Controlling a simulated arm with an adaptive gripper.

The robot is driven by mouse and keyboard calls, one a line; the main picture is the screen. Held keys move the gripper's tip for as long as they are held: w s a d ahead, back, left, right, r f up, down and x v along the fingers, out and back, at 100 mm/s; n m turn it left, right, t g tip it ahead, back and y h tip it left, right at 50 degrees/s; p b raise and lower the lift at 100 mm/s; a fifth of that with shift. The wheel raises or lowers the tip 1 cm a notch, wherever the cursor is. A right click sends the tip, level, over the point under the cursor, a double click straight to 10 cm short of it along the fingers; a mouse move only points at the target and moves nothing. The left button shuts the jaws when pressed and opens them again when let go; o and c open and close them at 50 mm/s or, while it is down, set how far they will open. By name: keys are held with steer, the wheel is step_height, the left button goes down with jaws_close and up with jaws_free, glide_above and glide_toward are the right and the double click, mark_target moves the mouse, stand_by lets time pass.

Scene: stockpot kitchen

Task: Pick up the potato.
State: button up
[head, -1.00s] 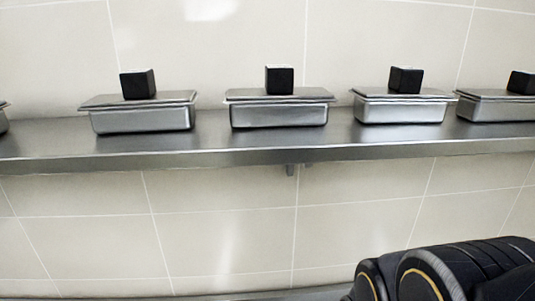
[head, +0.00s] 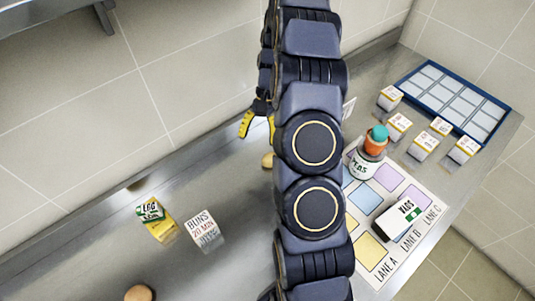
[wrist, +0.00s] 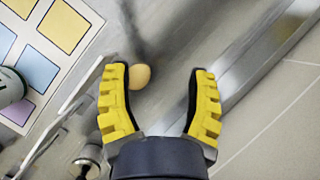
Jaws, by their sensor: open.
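A small round tan thing, likely the potato (head: 267,160), lies on the steel counter, partly hidden behind my arm in the head view. In the wrist view the tan thing (wrist: 140,76) shows between the fingers, close to the left one. A gap to it cannot be judged. Another round brownish thing (head: 139,293) lies at the bottom edge of the head view; which of the two is the potato I cannot tell for sure. My gripper (head: 259,123) has yellow fingers spread apart and empty, in the wrist view too (wrist: 161,74).
A lane mat (head: 382,275) with coloured squares lies right of my arm, bearing a labelled jar (head: 361,166) and a box.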

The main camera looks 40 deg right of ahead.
mark_target(267, 160)
steer(key=d+f+m, duration=0.1)
steer(key=d+f, duration=0.1)
steer(key=d+f+m, duration=0.1)
steer(key=d+f, duration=0.1)
steer(key=w+d+f+m, duration=0.1)
steer(key=d+f, duration=0.1)
steer(key=d, duration=0.1)
steer(key=shift+f+t, duration=0.1)
steer(key=shift+t, duration=0.3)
steer(key=shift+f, duration=0.3)
steer(key=x, duration=0.7)
steer(key=shift+a+f, duration=0.1)
steer(key=shift+f, duration=0.05)
steer(key=c, duration=0.8)
